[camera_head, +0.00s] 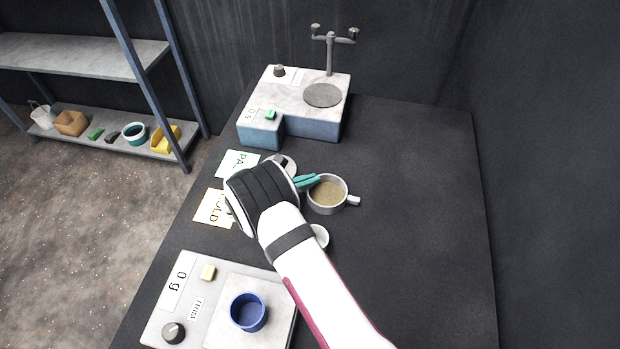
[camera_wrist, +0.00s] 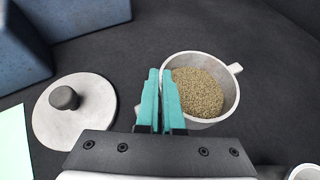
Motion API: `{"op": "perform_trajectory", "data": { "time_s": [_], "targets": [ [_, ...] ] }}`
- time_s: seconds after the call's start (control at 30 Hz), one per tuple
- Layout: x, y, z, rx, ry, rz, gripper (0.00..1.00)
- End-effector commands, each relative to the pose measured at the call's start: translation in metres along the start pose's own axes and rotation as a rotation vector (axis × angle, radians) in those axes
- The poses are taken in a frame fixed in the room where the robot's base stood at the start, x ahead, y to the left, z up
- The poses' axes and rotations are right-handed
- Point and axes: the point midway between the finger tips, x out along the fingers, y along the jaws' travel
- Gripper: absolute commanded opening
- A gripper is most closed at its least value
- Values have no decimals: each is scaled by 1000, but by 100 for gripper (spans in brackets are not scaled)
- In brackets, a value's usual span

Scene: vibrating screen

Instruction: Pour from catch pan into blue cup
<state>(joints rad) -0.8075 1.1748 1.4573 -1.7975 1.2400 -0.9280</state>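The catch pan (camera_head: 327,208) is a round white vessel with a stub handle on its right. It holds tan grains, which fill much of its inside in the wrist view (camera_wrist: 228,112). My gripper (camera_head: 312,180) is at the pan's left side. Its teal fingers (camera_wrist: 160,78) are close together at the pan's left rim and appear shut on it; they hide the exact contact. I cannot tell whether the pan is off the table. The blue cup (camera_head: 248,311) stands upright on the scale at the front, apart from my gripper, and looks empty.
The scale (camera_head: 218,302) reads 0 g. The vibrating base (camera_head: 310,130) with its post stands at the back. A lid with a knob (camera_wrist: 82,108) lies left of the pan. A small white cup (camera_head: 320,236) is partly behind my arm. The table's right side is clear.

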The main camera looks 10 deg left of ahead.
Motion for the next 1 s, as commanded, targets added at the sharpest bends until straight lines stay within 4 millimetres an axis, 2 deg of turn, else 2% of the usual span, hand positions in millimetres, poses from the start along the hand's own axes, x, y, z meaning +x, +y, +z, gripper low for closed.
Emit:
{"op": "perform_trajectory", "data": {
  "time_s": [0.03,0.13,0.17,0.47,0.53,0.67,1.0],
  "targets": [
    [0,0,0,0,0,0,13],
    [0,0,0,0,0,0,31],
    [0,0,0,0,0,0,34],
    [0,0,-1,0,0,0,34],
    [-7,1,-1,-1,0,2,34],
    [-34,2,-2,-1,-1,4,34],
    [-126,5,-4,1,-1,5,34]
  ]
}}
